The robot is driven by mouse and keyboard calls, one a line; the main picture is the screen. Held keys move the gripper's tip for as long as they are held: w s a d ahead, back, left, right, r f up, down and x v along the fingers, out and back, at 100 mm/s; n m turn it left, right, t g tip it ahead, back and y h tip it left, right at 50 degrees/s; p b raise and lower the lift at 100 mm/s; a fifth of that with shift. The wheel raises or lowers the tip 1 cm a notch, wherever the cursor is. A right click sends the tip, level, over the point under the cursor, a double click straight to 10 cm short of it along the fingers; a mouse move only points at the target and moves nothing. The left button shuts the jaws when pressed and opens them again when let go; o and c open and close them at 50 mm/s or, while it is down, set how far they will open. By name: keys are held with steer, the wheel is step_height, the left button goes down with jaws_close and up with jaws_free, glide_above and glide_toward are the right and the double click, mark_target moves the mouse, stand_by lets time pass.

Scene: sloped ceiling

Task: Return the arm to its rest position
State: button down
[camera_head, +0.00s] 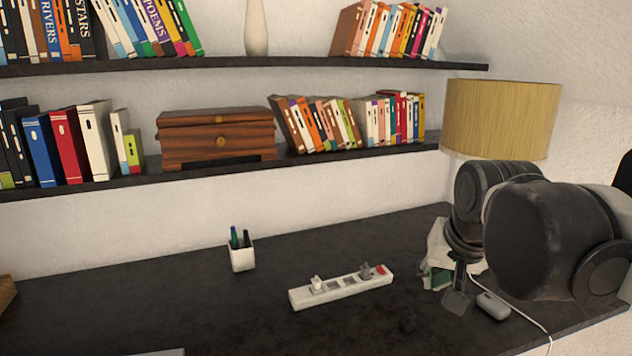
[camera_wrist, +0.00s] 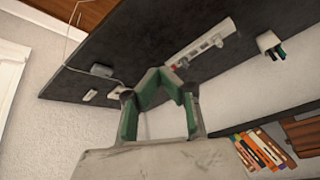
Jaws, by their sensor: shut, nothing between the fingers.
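My arm fills the right side of the head view, in front of the lamp and over the right part of the dark desk. My gripper (camera_wrist: 161,75) shows in the wrist view with its green-lined fingers angled inward and their tips together. It is shut and holds nothing.
A white power strip (camera_head: 340,287) and a pen cup (camera_head: 242,253) stand on the desk (camera_head: 150,300). A white mouse-like device (camera_head: 493,305) with a cable lies under my arm. A lamp (camera_head: 500,115) stands behind it. Shelves (camera_head: 330,157) with books and a wooden box (camera_head: 216,138) run above. The left desk is mostly clear.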

steer(key=s+f+n+t, duration=0.1)
steer(key=s+f+n, duration=0.2)
steer(key=s+f, duration=0.65)
steer(key=w+r+m+g, duration=0.1)
steer(key=w+r+m, duration=0.3)
steer(key=w+r, duration=0.7)
steer(key=m+g, duration=0.4)
steer(key=m, duration=0.6)
glide_above(379, 267)
steer(key=s+d, duration=0.1)
steer(key=s, duration=0.1)
step_height(379, 267, down, 18)
steer(key=shift+y, duration=0.3)
steer(key=f, duration=0.4)
steer(key=w+f, duration=0.1)
steer(key=f, duration=0.8)
steer(key=shift+w+a+b, duration=0.3)
steer(key=shift+w+a, duration=0.05)
steer(key=shift+a, duration=0.05)
steer(key=shift+f, duration=0.15)
